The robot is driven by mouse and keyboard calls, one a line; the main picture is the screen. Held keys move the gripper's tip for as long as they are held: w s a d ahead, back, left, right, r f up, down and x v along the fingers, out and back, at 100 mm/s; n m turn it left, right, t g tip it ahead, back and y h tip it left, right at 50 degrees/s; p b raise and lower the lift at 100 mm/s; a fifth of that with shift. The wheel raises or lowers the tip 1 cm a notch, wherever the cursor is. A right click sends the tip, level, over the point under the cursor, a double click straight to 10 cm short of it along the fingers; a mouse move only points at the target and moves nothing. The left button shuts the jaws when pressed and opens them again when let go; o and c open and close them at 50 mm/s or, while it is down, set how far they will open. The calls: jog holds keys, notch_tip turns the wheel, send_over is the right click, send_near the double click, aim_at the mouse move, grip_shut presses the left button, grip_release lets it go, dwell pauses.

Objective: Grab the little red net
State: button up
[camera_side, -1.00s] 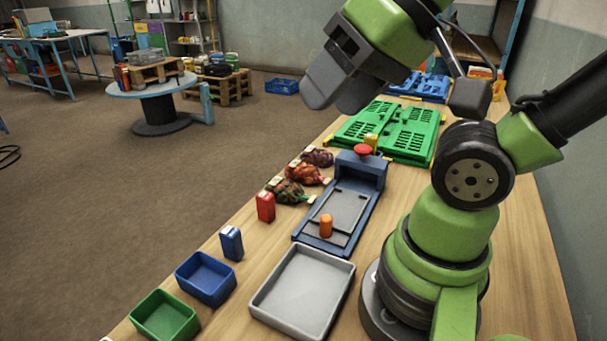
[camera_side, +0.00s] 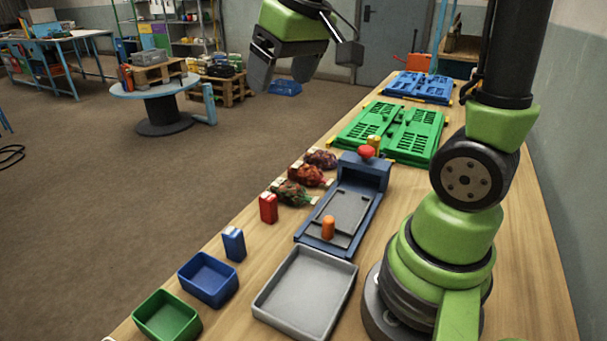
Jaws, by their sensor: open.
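Three small net sacks lie in a row along the left edge of the wooden table. The middle one is a red-orange net (camera_side: 307,176) with a pale tag. Nearer is a net with green and red contents (camera_side: 292,194), and farther is a dark purplish-red net (camera_side: 321,159). My gripper (camera_side: 281,82) is open and empty, high in the air. In the picture it is above and slightly left of the nets, well apart from them.
A blue device (camera_side: 368,170) with a red knob and an orange peg (camera_side: 328,227) stands right of the nets. A red block (camera_side: 268,208), blue block (camera_side: 233,244), blue bin (camera_side: 208,279), green bin (camera_side: 166,315) and grey tray (camera_side: 306,292) are nearer. Green folded crates (camera_side: 405,130) lie behind.

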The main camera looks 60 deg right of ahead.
jog(key=w+d+f+g, duration=0.2)
jog(key=w+d+f, duration=0.2)
jog(key=d, duration=0.2)
jog(key=n+g, duration=0.2)
jog(key=g, duration=0.1)
send_near(305, 168)
jog(key=shift+s+a+f+h, duration=0.1)
jog(key=shift+a+f+h, duration=0.2)
jog(key=shift+a+h, duration=0.15)
jog(key=f, duration=0.4)
jog(key=shift+d+f, duration=0.3)
jog(key=shift+d, duration=0.1)
jog(key=shift+d+f, duration=0.15)
jog(key=shift+f, duration=1.3)
jog(key=shift+d+f, duration=0.15)
jog(key=shift+f, duration=1.35)
jog(key=c, duration=1)
jog(key=shift+c, duration=0.2)
